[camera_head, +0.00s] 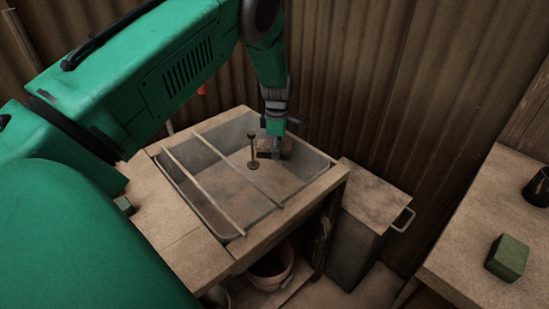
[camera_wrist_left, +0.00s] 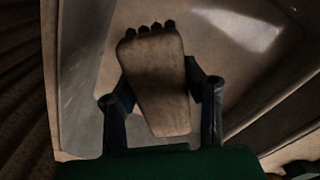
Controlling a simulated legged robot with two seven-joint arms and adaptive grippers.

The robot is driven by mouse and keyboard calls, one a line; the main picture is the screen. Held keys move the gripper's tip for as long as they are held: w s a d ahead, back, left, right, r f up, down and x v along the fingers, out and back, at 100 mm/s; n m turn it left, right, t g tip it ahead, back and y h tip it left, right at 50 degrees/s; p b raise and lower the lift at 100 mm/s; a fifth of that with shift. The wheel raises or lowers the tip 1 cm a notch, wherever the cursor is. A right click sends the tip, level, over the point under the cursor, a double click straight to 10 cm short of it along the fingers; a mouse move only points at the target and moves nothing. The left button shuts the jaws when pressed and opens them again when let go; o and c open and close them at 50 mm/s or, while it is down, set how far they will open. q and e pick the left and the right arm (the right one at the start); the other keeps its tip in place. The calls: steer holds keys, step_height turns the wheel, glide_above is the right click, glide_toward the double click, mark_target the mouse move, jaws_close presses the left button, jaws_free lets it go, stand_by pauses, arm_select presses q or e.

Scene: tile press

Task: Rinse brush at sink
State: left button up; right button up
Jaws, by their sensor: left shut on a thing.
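The brush (camera_wrist_left: 158,85) shows in the left wrist view as a tan, wedge-shaped block with dark bristle tufts at its far end. My left gripper (camera_wrist_left: 162,112) is shut on it, with one dark finger on each side. In the head view the brush (camera_head: 268,147) is a small brown block at the far right of the sink (camera_head: 213,203). My left gripper (camera_head: 277,140) holds it there, inside or just above the basin; the exact height is hard to tell. The sink is a grey metal basin set in a wooden stand. My right gripper does not show.
Two thin bars (camera_head: 203,190) cross the basin. A dark upright post (camera_head: 253,152) stands in it, close left of the brush. A bin (camera_head: 367,210) stands right of the sink. A table (camera_head: 475,230) at right holds a green block (camera_head: 507,257) and a dark cup (camera_head: 538,187).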

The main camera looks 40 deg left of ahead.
arm_select(q)
steer(key=shift+r+p, duration=1.8)
steer(key=shift+r, duration=0.7)
step_height(320, 180, up, 4)
steer(key=p, duration=0.3)
steer(key=shift+r+p, duration=0.1)
steer(key=shift+p, duration=0.2)
stand_by(0.7)
